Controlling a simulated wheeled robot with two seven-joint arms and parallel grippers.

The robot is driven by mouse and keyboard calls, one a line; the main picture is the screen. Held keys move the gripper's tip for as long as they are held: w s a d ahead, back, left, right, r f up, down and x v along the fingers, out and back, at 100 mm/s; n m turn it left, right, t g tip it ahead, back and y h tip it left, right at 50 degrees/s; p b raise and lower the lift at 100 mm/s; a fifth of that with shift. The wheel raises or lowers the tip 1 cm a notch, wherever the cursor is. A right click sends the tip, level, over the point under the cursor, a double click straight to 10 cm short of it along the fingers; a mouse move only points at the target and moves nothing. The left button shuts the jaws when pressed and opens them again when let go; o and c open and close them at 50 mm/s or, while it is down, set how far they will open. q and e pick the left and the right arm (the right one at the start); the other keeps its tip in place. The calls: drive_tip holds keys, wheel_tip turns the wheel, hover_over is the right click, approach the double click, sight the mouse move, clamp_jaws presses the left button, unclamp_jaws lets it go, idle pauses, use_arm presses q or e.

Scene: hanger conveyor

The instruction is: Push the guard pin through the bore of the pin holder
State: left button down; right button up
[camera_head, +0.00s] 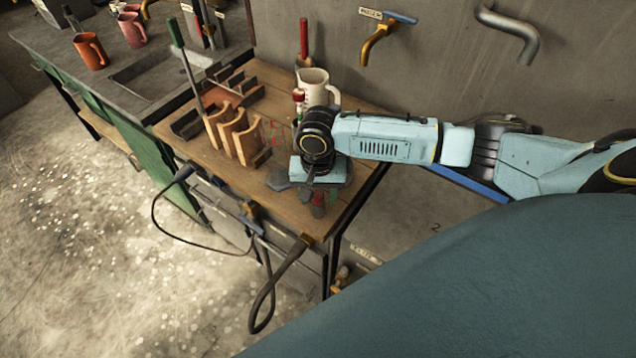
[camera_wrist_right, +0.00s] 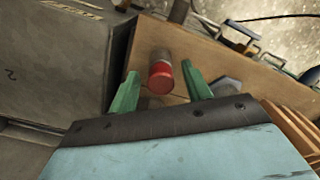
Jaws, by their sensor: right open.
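My right gripper (camera_head: 308,190) is low over the near right end of the wooden bench. In the right wrist view its two green fingers (camera_wrist_right: 161,86) are spread wide. A short cylinder with a red end (camera_wrist_right: 160,76) and a greyish body shows between and beyond the fingers, with gaps on both sides. It also shows in the head view as a dull red and grey piece (camera_head: 318,204) just below the gripper. I cannot tell whether this is the guard pin. I cannot make out the pin holder or its bore for certain. My left gripper is out of view.
A grey faceted piece (camera_head: 278,181) lies left of the gripper. Curved wooden racks (camera_head: 238,135) stand farther left, and a white jug (camera_head: 316,88) stands behind my wrist. The bench's front edge and hanging cables (camera_head: 268,287) are close by.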

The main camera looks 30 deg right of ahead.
drive_tip(key=shift+o, duration=1.2)
wheel_tip(320, 180, up, 13)
drive_tip(key=p, duration=0.1)
drive_tip(key=shift+r, duration=0.2)
drive_tip(key=shift+w+d, duration=0.1)
